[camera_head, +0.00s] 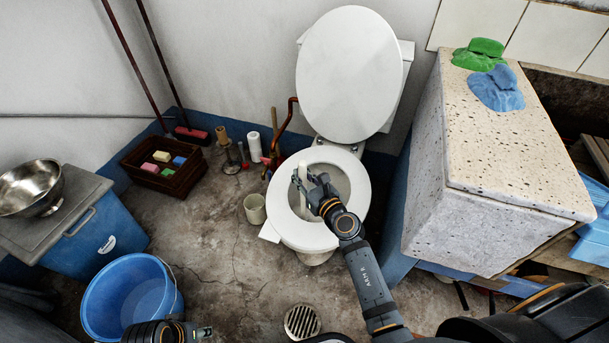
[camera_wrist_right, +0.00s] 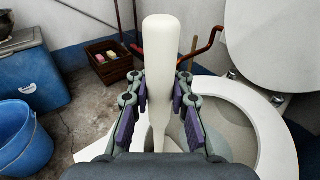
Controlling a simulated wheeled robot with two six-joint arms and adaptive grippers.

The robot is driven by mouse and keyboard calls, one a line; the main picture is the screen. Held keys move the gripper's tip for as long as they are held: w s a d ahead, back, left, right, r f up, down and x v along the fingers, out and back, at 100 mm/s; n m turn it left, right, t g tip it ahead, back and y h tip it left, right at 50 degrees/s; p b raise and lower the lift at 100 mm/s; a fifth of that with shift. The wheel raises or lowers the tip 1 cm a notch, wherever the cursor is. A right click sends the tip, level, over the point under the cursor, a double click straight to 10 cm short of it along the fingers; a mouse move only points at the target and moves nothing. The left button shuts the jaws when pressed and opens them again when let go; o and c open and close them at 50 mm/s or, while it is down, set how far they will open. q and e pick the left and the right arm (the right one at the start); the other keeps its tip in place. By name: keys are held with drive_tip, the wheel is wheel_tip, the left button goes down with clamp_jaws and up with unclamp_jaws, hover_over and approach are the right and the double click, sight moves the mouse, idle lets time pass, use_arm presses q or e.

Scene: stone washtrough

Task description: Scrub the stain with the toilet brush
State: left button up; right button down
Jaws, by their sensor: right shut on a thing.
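The toilet (camera_head: 283,215) stands in the middle with its seat down and its white lid (camera_head: 349,75) raised. My right gripper (camera_head: 312,187) is over the bowl, shut on the white handle of the toilet brush (camera_head: 303,172). In the right wrist view the handle (camera_wrist_right: 162,60) stands upright between the purple finger pads. The brush head is hidden. The stain cannot be made out; the arm covers part of the bowl. My left gripper (camera_head: 203,332) shows only in part at the bottom edge, beside the blue bucket.
A pale cup-like holder (camera_head: 255,208) stands left of the toilet. A blue bucket (camera_head: 128,296), a crate of sponges (camera_head: 140,176) and a steel bowl (camera_head: 30,188) are on the left. The stone washtrough (camera_head: 480,150) fills the right. A floor drain (camera_head: 302,321) lies in front.

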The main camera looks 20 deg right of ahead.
drive_tip(key=shift+w, duration=0.1)
drive_tip(key=w+d, duration=0.1)
drive_tip(key=w, duration=0.1)
drive_tip(key=w+d, duration=0.2)
drive_tip(key=shift+f, duration=0.1)
idle(0.6)
drive_tip(key=shift+s+d, duration=0.3)
drive_tip(key=shift+d, duration=0.3)
drive_tip(key=shift+s+d, duration=0.25)
drive_tip(key=shift+d, duration=0.3)
